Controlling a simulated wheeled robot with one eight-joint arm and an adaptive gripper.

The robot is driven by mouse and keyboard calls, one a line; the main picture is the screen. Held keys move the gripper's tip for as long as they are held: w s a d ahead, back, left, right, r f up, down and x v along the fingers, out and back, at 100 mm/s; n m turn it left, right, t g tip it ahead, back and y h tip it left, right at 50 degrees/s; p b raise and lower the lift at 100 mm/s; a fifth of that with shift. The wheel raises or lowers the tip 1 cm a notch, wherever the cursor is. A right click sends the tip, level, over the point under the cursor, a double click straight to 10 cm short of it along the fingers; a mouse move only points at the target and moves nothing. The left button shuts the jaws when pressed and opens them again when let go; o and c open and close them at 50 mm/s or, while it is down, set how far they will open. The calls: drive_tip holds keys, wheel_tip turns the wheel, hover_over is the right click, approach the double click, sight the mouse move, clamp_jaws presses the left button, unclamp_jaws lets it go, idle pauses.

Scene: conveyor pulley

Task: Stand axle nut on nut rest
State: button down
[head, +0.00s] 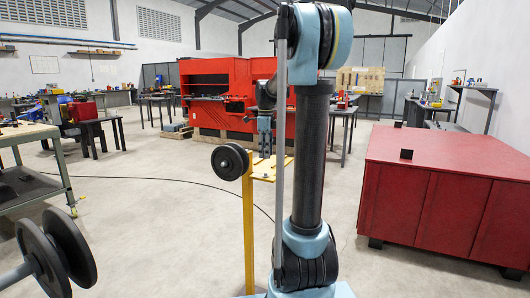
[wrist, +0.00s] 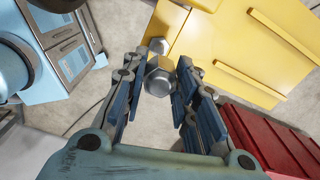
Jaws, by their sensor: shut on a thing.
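My gripper (wrist: 158,72) is shut on the axle nut (wrist: 162,78), a grey metal hex nut that sits between the blue-grey finger pads in the wrist view. In the head view my gripper (head: 264,148) points down over the yellow plate of the stand (head: 248,235), and the nut is too small to make out. A second silver round piece (wrist: 158,46) lies beyond the nut, at the edge of the yellow plate (wrist: 215,45). I cannot tell for sure which part is the nut rest.
A black pulley wheel (head: 230,161) is mounted at the left of the yellow stand. A red cabinet (head: 440,190) with a small black block (head: 406,154) stands at right. More black discs (head: 50,250) are at lower left. Open floor surrounds the stand.

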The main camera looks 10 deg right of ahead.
drive_tip(key=shift+f, duration=2.7)
drive_tip(key=shift+f, duration=1.35)
drive_tip(key=c, duration=1.2)
unclamp_jaws()
